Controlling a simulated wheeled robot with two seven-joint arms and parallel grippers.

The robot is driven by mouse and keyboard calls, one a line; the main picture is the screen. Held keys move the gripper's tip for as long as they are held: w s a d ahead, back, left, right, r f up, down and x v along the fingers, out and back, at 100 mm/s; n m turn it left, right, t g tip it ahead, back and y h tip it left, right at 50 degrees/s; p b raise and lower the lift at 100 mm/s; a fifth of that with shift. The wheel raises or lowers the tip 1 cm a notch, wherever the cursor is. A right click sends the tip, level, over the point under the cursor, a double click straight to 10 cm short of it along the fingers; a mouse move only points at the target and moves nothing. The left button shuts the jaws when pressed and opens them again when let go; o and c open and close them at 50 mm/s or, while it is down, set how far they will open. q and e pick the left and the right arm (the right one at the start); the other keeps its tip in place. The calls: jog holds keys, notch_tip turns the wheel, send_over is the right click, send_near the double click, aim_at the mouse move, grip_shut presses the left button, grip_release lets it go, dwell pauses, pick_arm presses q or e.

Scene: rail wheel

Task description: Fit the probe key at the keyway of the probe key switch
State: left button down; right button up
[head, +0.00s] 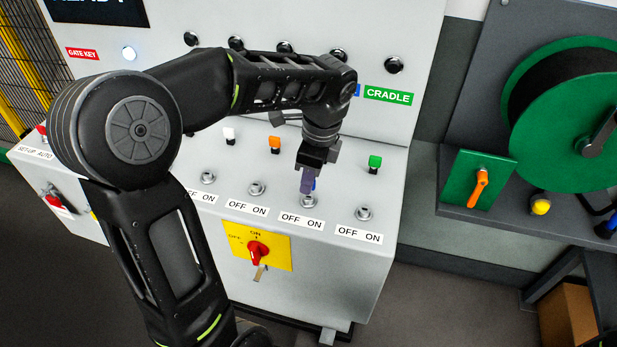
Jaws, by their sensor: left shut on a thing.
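My left gripper (310,170) points down over the sloped panel and is shut on a small purple-blue key (307,186). The key's lower end is right at a round key switch (308,202) with an OFF ON label below it. I cannot tell whether the key is in the keyway or just above it. A bit of blue shows beside the key. No probe label is readable; my arm covers part of the upper labels. My right gripper is not in view.
Similar key switches stand to the left (257,188) and right (363,214). White, orange (274,144) and green (375,164) pieces stand behind them. A red knob on a yellow plate (280,252) is on the front face. A green reel (565,115) stands at right.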

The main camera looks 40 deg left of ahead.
pick_arm(q)
jog(key=shift+f+b, duration=0.8)
jog(key=shift+f, duration=0.35)
jog(key=c, duration=1.4)
grip_release()
jog(key=shift+o, duration=0.2)
jog(key=shift+r, duration=0.1)
jog(key=r, duration=0.5)
jog(key=d+r, duration=0.1)
jog(key=r, duration=0.1)
jog(key=shift+w+r, duration=0.2)
jog(key=shift+r, duration=0.1)
